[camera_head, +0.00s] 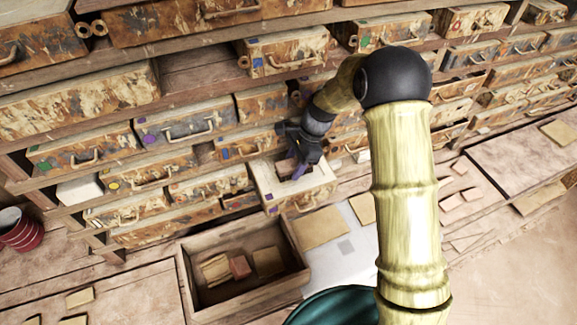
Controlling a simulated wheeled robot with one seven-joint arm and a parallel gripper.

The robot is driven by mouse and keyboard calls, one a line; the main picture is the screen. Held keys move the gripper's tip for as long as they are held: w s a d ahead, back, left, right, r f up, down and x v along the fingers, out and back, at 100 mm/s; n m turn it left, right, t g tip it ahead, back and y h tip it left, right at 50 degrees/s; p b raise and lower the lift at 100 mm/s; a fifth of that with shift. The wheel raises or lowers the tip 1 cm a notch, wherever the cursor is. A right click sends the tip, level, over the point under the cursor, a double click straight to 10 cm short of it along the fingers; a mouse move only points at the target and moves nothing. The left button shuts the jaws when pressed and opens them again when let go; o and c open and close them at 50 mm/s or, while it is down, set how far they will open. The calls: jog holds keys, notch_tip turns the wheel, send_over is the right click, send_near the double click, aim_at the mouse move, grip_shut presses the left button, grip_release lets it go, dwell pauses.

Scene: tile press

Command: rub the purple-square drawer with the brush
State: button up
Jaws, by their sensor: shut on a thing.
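My gripper (306,153) reaches down at the middle of the shelves, shut on a small brownish thing (287,169), probably the brush, which my fingers partly hide. It is over a pale drawer (312,189) that juts out from the rack. I cannot tell whether the held thing touches it.
An open wooden crate (186,281) with small blocks stands on the bench below the rack. A white sheet (338,268) and tan tiles (320,229) lie right of it. Red stacked pots (20,232) stand far left. My arm hides part of the right shelves.

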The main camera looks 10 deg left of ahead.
aim_at(314, 168)
jog(key=shift+w+d, duration=0.1)
jog(key=shift+w+d+r, duration=0.1)
jog(key=shift+w+d, duration=0.2)
jog(key=shift+d, duration=0.25)
jog(key=shift+w+d+r, duration=0.1)
jog(key=shift+d+r, duration=0.15)
jog(key=shift+d, duration=0.2)
jog(key=shift+w+d, duration=0.2)
jog(key=shift+d, duration=0.6)
jog(key=shift+w+d+f, duration=0.1)
jog(key=shift+w+d, duration=0.3)
jog(key=shift+d, duration=0.2)
jog(key=shift+w+d+f, duration=0.1)
jog(key=shift+w+d, duration=0.25)
jog(key=shift+d, duration=0.25)
jog(key=shift+s+a, duration=0.1)
jog(key=shift+a, duration=0.25)
jog(key=shift+f, duration=0.1)
